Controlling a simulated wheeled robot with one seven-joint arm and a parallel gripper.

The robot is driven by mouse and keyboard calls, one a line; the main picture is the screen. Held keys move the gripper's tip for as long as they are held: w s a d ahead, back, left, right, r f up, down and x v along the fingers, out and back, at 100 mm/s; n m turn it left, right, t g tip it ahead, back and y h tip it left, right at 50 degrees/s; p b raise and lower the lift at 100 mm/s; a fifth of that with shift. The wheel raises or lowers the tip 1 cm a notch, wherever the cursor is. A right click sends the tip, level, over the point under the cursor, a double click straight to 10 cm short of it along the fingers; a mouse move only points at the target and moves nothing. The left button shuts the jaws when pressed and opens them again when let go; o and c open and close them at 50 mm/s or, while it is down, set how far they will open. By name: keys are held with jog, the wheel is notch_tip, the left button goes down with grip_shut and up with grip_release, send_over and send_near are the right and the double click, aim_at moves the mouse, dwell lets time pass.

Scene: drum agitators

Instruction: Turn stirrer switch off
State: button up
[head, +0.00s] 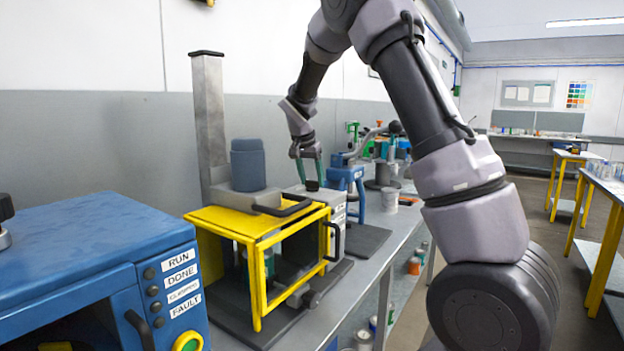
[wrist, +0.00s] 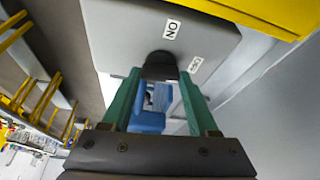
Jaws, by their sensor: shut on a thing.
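The stirrer switch is a dark knob (wrist: 160,66) on the face of a light grey box (wrist: 110,30). An "ON" label (wrist: 172,28) and a second, hard-to-read label (wrist: 195,64) sit beside it. My gripper (wrist: 160,75) has its green fingers on either side of the knob and is shut on it. In the head view my gripper (head: 309,172) points down at the grey box (head: 328,197), with the knob (head: 311,185) between the fingertips. The knob's exact pointing direction is unclear.
The yellow guard frame (head: 262,240) stands just left of the grey box, below the stirrer's column (head: 208,115) and dark motor (head: 248,165). A blue machine (head: 90,250) fills the lower left. A blue stand (head: 346,180) is close behind my gripper. The aisle at right is open.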

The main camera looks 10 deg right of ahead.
jog(key=shift+m, duration=0.8)
jog(key=shift+g+h, duration=0.3)
jog(key=o, duration=1.4)
jog(key=shift+a+r, duration=0.1)
jog(key=v, duration=1)
jog(key=shift+r, duration=0.3)
jog(key=shift+s, duration=0.1)
